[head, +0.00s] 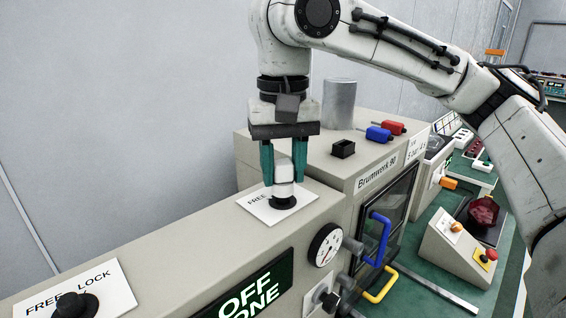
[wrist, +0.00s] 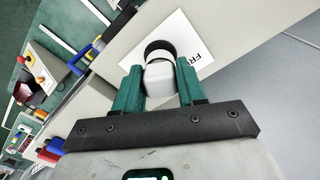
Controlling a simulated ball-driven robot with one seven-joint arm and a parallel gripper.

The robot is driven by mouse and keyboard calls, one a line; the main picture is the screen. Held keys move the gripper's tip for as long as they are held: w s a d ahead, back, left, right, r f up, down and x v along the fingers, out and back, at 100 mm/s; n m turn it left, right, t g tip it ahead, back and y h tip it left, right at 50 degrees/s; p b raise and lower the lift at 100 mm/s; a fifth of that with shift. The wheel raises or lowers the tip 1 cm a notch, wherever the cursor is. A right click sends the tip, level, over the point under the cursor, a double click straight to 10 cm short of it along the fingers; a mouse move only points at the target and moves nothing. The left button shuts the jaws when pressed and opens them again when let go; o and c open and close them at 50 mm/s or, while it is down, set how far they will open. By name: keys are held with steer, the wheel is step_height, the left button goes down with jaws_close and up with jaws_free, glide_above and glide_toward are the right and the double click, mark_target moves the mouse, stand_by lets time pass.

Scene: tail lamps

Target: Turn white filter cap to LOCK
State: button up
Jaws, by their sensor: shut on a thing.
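The white filter cap (head: 284,189) stands on a black round base on a white label plate (head: 308,199) on top of the beige machine. The letters "FREE" show on the plate, left of the cap; any LOCK lettering is hidden in the head view. My gripper (head: 283,182) points straight down, its green fingers shut on the cap from both sides. In the wrist view the white cap (wrist: 160,76) lies between the fingertips of my gripper (wrist: 161,88), with the black base beyond it. The letters "FR" show beside it on the plate (wrist: 192,48).
A black knob (head: 76,304) on a "FREE LOCK" plate sits at lower left. A grey cylinder (head: 339,104), a black block (head: 343,149) and blue and red connectors (head: 379,133) stand on the raised housing, right of my gripper. A gauge (head: 325,245) and blue handle (head: 377,239) are on the front.

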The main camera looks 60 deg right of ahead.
mark_target(283, 162)
steer(key=shift+f, duration=0.6)
stand_by(0.3)
steer(key=o, duration=1.2)
steer(key=shift+c, duration=0.2)
steer(key=shift+r, duration=0.1)
step_height(283, 162, up, 11)
steer(key=shift+f+b, duration=0.2)
steer(key=shift+b, duration=0.5)
